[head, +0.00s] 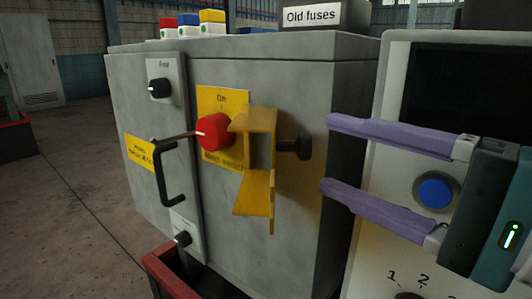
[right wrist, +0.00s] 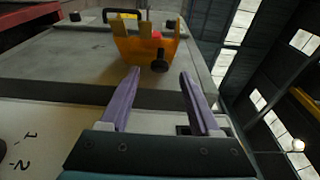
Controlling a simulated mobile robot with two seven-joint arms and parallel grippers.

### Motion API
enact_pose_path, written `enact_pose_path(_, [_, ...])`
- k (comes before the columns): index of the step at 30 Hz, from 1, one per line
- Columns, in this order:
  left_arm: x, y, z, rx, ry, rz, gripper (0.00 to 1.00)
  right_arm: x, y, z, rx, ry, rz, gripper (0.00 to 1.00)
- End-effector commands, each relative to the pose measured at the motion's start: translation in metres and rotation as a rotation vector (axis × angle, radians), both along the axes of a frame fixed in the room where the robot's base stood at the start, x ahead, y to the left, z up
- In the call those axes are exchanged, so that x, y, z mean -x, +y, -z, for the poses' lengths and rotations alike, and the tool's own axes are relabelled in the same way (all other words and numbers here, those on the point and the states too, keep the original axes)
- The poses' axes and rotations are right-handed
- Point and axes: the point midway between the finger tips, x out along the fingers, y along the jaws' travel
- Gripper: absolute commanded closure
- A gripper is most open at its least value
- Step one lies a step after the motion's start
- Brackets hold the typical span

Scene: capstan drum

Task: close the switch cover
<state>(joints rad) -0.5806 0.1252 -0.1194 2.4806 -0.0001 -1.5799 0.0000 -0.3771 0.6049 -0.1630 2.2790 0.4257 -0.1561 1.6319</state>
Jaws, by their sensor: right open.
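The yellow switch cover (head: 262,122) stands out from the grey cabinet front, beside a red rotary switch (head: 215,132). A yellow flap (head: 256,195) hangs below it, and the red switch is exposed. A black knob (head: 296,147) sticks out on the cover's right side. My right gripper (head: 328,155) is open and empty, with purple fingers pointing left at the cover, to the right of the knob and apart from it. In the right wrist view the cover (right wrist: 135,46) and black knob (right wrist: 160,62) lie beyond the open fingertips (right wrist: 160,74). My left gripper is out of view.
The grey cabinet (head: 285,220) has a black handle (head: 168,175) and small black knobs on its left door. A panel with a blue button (head: 435,191) stands close on the right, behind my right gripper. An "Old fuses" box (head: 312,16) and colored blocks sit on top.

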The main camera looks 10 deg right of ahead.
Motion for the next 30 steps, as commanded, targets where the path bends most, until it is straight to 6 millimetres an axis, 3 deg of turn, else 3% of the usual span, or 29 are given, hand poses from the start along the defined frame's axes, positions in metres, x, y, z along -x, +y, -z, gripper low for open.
enact_pose_path(7, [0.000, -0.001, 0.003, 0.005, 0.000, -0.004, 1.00, -0.022, 0.011, 0.000, 0.000, -0.001, 0.000, 0.36])
enact_pose_path(18, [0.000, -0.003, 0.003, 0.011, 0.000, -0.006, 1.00, -0.026, 0.014, 0.000, 0.002, 0.001, 0.000, 0.36])
enact_pose_path(30, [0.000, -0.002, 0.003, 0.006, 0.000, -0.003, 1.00, -0.025, 0.014, 0.000, 0.002, 0.001, 0.000, 0.80])
